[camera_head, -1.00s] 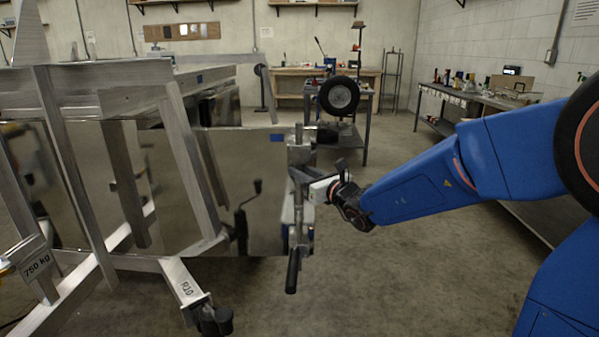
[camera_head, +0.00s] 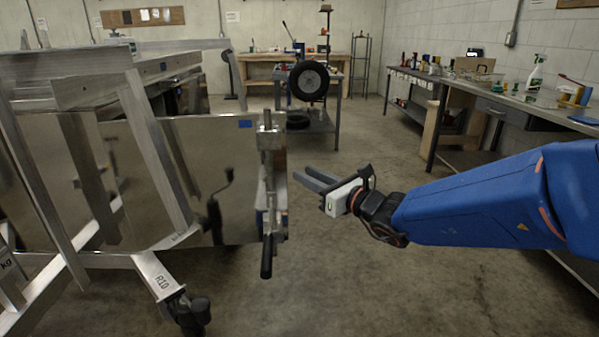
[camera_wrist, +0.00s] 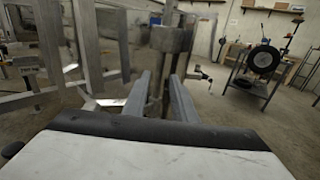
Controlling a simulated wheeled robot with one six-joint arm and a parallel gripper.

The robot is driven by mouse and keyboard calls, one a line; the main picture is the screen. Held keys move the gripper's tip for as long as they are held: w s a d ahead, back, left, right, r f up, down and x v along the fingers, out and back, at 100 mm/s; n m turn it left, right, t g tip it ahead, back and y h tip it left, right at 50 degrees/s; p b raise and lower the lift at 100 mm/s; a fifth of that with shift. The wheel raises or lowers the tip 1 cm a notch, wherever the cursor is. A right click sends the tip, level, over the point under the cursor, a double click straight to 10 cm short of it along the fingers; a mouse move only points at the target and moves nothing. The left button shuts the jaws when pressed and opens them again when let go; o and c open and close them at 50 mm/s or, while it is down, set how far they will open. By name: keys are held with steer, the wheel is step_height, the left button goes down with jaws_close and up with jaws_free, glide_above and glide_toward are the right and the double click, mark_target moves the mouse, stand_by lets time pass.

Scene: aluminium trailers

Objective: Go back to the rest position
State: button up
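My gripper (camera_head: 303,175) is in front of me, with its two grey fingers pointing left toward the trailer. In the wrist view my gripper (camera_wrist: 159,78) has its fingers apart with nothing held between them. The upright metal jack post (camera_head: 270,145) stands at the near end of the aluminium trailer (camera_head: 215,160), with a black handle (camera_head: 267,258) hanging at its bottom. A clear gap lies between the fingertips and the post in the head view. In the wrist view the post (camera_wrist: 168,40) shows blurred beyond the fingers.
A trailer leg marked R10 (camera_head: 158,275) ends in a caster wheel (camera_head: 190,313) at the lower left. A trolley with a tyre (camera_head: 308,81) stands behind. A workbench (camera_head: 505,100) with bottles and tools runs along the right wall. The concrete floor (camera_head: 330,285) in the middle is clear.

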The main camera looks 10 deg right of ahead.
steer(key=shift+s+d, duration=0.2)
steer(key=shift+s, duration=0.1)
steer(key=s+a+f+n+g, duration=0.25)
steer(key=s+n+g, duration=0.25)
steer(key=s+n, duration=0.4)
steer(key=s+a+f+n+g, duration=0.2)
steer(key=s+f+n+g, duration=0.2)
steer(key=s+n, duration=0.5)
steer(key=s+d+f+n+h, duration=0.2)
steer(key=s+d+n+h, duration=0.1)
steer(key=d, duration=0.3)
steer(key=s+d+f+n+h, duration=0.2)
steer(key=s+d+n+h, duration=0.1)
steer(key=d, duration=0.3)
steer(key=s+d+f+n+g+h, duration=0.1)
steer(key=s+d+f+n+h, duration=0.1)
steer(key=s+d+n+h, duration=0.1)
steer(key=s+d+n, duration=0.1)
steer(key=d+n, duration=0.1)
steer(key=d, duration=0.1)
steer(key=shift+d+h, duration=0.25)
steer(key=shift+h, duration=0.15)
steer(key=shift+w+d, duration=0.1)
